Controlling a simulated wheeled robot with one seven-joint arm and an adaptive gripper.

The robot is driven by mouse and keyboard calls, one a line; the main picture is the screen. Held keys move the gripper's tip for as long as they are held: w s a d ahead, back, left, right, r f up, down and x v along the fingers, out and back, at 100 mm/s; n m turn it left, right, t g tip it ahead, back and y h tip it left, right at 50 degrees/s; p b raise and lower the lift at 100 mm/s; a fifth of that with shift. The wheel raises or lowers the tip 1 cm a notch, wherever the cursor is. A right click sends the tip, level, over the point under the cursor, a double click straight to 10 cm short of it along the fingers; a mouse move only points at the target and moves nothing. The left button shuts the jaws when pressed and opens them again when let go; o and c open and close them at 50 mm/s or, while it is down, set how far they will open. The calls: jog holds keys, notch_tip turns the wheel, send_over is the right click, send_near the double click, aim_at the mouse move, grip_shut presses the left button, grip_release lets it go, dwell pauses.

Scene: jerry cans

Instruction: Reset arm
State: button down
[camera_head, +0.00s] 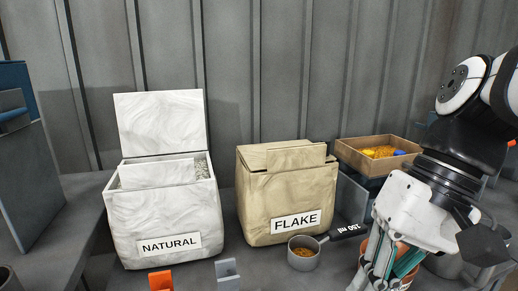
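My arm (450,170) comes in from the right edge and bends down. My gripper (380,270) points downward at the lower right, with its fingers running to the bottom edge of the picture. The fingertips are cut off or hidden, so I cannot tell whether it is open or shut, or whether it holds anything. A terracotta-coloured round container (408,262) shows partly behind the fingers. I cannot tell whether they touch it.
A white bag marked NATURAL (160,220) stands open at left. A tan bag marked FLAKE (275,195) stands mid-table. A grey scoop (304,262) holding brown bits lies before it. A cardboard box (368,163) is behind. Orange (161,281) and grey clips (227,272) are in front.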

jog(key=s+d+f+t+h, duration=0.2)
jog(key=s+d+f+h, duration=0.35)
jog(key=s, duration=0.45)
notch_tip(320, 180, up, 37)
jog(key=d+t+p, duration=0.1)
jog(key=t+p, duration=0.2)
jog(key=p, duration=3.2)
jog(key=shift+n+t+y, duration=0.35)
jog(key=shift+n+t, duration=0.05)
